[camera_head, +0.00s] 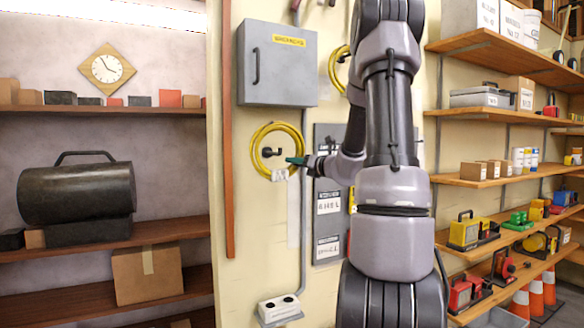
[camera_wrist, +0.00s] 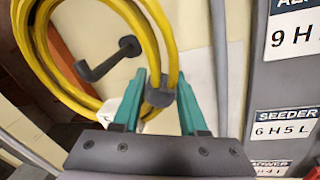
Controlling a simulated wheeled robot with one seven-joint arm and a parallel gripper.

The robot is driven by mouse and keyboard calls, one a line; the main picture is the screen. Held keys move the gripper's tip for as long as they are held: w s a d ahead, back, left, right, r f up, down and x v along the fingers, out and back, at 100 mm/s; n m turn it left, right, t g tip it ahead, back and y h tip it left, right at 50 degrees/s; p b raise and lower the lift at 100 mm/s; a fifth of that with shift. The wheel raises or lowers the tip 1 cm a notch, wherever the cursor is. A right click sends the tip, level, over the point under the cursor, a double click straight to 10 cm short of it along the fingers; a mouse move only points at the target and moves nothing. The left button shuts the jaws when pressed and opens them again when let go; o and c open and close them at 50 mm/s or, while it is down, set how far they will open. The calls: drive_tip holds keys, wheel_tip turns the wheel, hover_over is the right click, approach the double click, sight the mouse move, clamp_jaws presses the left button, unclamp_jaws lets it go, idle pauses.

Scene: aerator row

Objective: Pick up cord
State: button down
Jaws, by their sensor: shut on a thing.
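The yellow cord (camera_head: 258,137) is a coil at the wall panel, left of centre in the head view. It also shows large at the upper left of the wrist view (camera_wrist: 166,30). My gripper (camera_head: 293,161) is at the coil's right side. In the wrist view its teal fingers (camera_wrist: 160,100) are shut on the cord at a dark grey band (camera_wrist: 160,92). A black hook (camera_wrist: 108,58) shows inside the coil's outline; the coil's top is above the hook. I cannot tell whether the coil still surrounds the hook. A white piece (camera_wrist: 133,108) is beside the left finger.
A grey cabinet (camera_head: 278,62) is above the coil. Another yellow coil (camera_head: 338,68) hangs to its right, partly behind my arm. A labelled grey panel (camera_head: 328,220) is right of my gripper. A white socket box (camera_head: 279,309) is below. Loaded shelves (camera_head: 475,113) stand at the right.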

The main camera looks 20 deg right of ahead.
drive_tip(key=s, duration=1.5)
drive_tip(key=shift+s+d, duration=0.3)
drive_tip(key=shift+s, duration=0.1)
drive_tip(key=shift+r, duration=0.1)
